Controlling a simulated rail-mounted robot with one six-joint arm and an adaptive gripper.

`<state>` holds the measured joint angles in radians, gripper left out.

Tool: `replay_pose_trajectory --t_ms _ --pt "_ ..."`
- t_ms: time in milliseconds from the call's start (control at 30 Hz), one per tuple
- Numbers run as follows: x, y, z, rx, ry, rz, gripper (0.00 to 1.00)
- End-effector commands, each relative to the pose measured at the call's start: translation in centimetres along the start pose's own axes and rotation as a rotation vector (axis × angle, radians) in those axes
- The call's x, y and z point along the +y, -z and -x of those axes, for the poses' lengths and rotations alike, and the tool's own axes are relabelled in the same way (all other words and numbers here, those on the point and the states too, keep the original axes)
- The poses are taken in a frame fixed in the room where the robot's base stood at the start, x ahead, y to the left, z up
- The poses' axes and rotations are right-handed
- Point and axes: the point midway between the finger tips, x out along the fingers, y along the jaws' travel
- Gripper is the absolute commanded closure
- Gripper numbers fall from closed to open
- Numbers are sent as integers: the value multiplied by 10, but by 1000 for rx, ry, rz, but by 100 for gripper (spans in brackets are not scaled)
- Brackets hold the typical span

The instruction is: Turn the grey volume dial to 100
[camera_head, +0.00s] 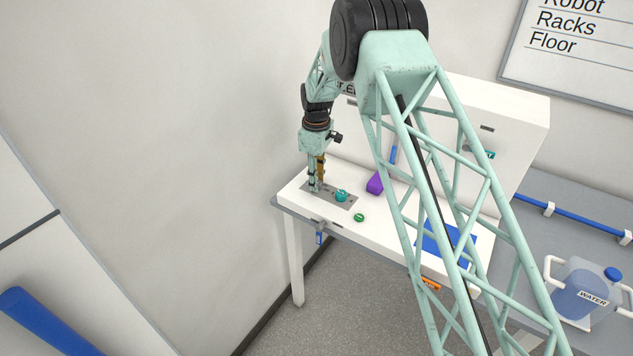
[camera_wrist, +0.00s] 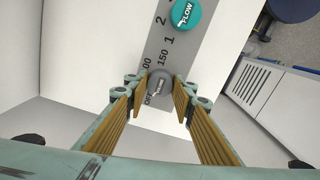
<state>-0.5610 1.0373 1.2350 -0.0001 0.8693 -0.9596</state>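The grey volume dial (camera_wrist: 158,84) shows near the middle of the wrist view, on a grey panel strip (camera_wrist: 186,48). The printed marks "OFF", "150" and part of a number ending in "00" are visible around it. I cannot read where the dial points. My gripper (camera_wrist: 160,96) has one tan-padded finger on each side of the dial, and the gap between the tips is about the dial's width. I cannot tell whether the pads touch it. In the head view my gripper (camera_head: 315,186) points down at the panel's left end and hides the dial.
A teal "FLOW" knob (camera_wrist: 185,14) stands close beside the dial on the same panel. In the head view, a green round object (camera_head: 359,217), a purple object (camera_head: 375,183) and a blue mat (camera_head: 436,238) are on the white table (camera_head: 390,222). A wall rises at the left.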

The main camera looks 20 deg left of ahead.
Motion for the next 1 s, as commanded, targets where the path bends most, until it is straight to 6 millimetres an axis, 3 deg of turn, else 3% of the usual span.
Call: replay_pose_trajectory --t_ms 567,1000 --pt "0 0 -1 0 0 -73 87" --pt "0 0 -1 1 -1 -354 87"
